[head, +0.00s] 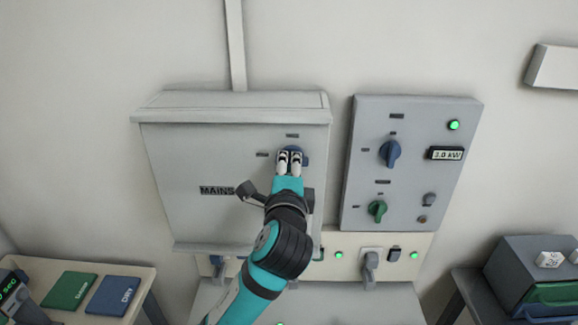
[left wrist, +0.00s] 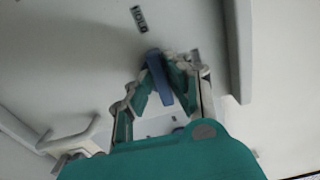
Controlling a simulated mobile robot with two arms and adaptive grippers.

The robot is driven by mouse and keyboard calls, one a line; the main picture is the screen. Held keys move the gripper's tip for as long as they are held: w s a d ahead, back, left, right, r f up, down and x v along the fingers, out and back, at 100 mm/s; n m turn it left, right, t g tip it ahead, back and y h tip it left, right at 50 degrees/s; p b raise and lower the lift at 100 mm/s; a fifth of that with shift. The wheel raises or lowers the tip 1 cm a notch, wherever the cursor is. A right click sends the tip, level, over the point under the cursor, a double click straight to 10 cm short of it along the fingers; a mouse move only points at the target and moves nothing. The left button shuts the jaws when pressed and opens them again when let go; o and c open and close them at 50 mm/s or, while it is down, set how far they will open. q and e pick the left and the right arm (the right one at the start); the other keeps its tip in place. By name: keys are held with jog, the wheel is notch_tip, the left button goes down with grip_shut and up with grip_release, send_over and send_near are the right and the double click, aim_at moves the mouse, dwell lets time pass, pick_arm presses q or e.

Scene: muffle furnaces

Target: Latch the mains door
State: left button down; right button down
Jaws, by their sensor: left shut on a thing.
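The mains door (head: 180,165) is the grey front of a wall box marked MAINS, and it looks closed in the head view. A blue latch knob (head: 304,158) sits near its upper right, with small dark labels above and to the left. My left gripper (head: 290,160) is shut on this knob, its fingers covering much of it. In the left wrist view the blue knob (left wrist: 158,78) shows as a bar between the fingers of the left gripper (left wrist: 160,75). My right gripper is not in view.
A grey panel (head: 360,200) with blue and green knobs, a green lamp and a 3.0 kW display hangs to the right. Below are more lamps and a grey handle (head: 370,268). A side table (head: 85,265) holds green and blue plates (head: 112,295).

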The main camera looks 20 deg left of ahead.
pick_arm(q)
jog(key=shift+f+n, duration=0.15)
jog(key=shift+n, duration=0.35)
jog(key=c, duration=1.3)
grip_release()
jog(key=shift+s+d, duration=0.15)
jog(key=shift+s, duration=0.35)
jog(key=v, duration=1.1)
